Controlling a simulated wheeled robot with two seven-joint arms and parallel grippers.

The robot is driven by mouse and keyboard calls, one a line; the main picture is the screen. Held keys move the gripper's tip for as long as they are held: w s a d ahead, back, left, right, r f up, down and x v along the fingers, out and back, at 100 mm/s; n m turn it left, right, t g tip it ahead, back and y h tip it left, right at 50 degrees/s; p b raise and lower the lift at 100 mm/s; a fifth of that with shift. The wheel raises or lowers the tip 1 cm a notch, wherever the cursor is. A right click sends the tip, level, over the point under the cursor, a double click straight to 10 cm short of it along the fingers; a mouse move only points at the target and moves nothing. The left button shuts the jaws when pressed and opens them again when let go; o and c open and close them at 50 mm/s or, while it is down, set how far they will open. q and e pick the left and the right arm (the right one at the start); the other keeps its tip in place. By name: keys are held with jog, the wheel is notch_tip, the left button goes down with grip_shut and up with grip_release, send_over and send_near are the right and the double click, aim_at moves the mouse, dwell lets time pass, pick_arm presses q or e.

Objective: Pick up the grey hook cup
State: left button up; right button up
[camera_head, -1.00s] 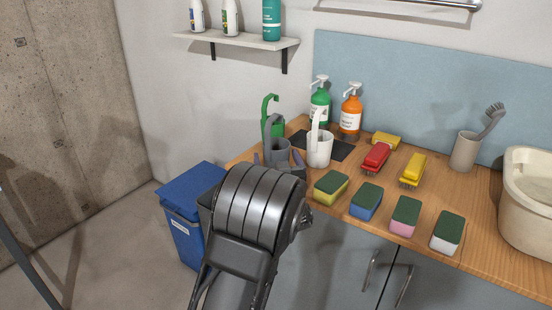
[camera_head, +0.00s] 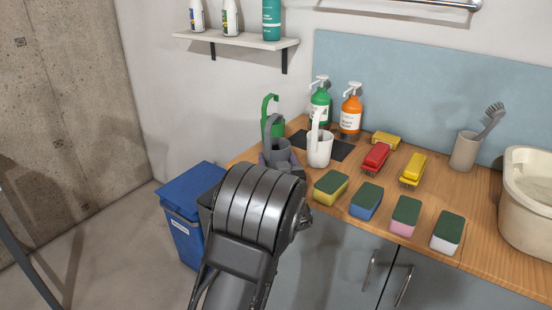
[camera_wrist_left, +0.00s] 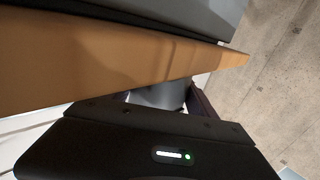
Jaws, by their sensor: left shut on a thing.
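The grey hook cup (camera_head: 278,149) stands upright at the left end of the wooden counter, its hook rising above its rim. My left gripper (camera_head: 281,162) is shut on the lower part of this cup; my dark wrist hides part of the fingers. In the left wrist view a piece of the grey cup (camera_wrist_left: 160,95) shows between the fingers, mostly hidden by the gripper body. I cannot tell whether the cup's base still touches the counter. My right gripper is not in view.
A white hook cup (camera_head: 320,149) stands close to the right, and a green hook cup (camera_head: 268,125) is just behind. Green (camera_head: 320,104) and orange (camera_head: 351,116) pump bottles stand further back. Sponges and brushes lie to the right. A blue bin (camera_head: 190,225) is on the floor left of the counter.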

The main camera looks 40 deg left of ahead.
pick_arm(q)
jog(key=c, duration=0.5)
jog(key=shift+r, duration=0.15)
jog(key=shift+c, duration=0.2)
notch_tip(320, 180, up, 10)
jog(key=p, duration=0.1)
dwell(0.4)
